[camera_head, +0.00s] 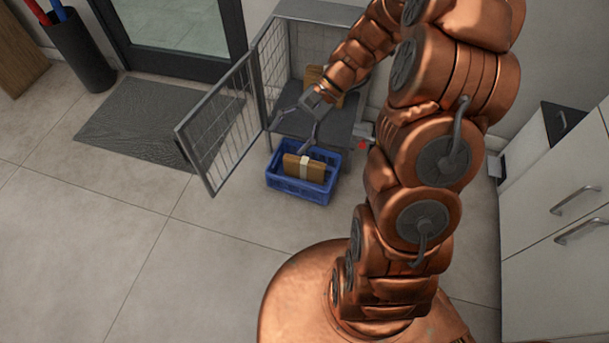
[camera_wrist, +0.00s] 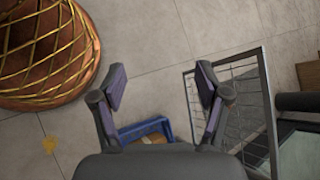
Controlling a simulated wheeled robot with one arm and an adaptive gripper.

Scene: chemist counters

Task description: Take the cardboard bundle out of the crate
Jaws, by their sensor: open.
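The blue crate (camera_head: 298,190) stands on the floor in front of an open wire cage. The cardboard bundle (camera_head: 290,165), brown with a pale band around its middle, lies inside the crate. My gripper (camera_head: 288,137) is open and empty, above the crate's back left side, with its fingers spread. In the wrist view, my gripper (camera_wrist: 160,86) shows both fingers apart with nothing between them. Part of the crate (camera_wrist: 144,127) and a bit of the bundle (camera_wrist: 154,138) show low between the fingers; the gripper body hides the rest.
The cage door (camera_head: 216,128) swings open left of the crate. Another brown package (camera_head: 314,75) sits in the cage (camera_head: 330,119), partly behind my arm. A grey mat (camera_head: 140,125) lies at left, white drawers (camera_head: 555,205) stand at right. Floor left of the crate is clear.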

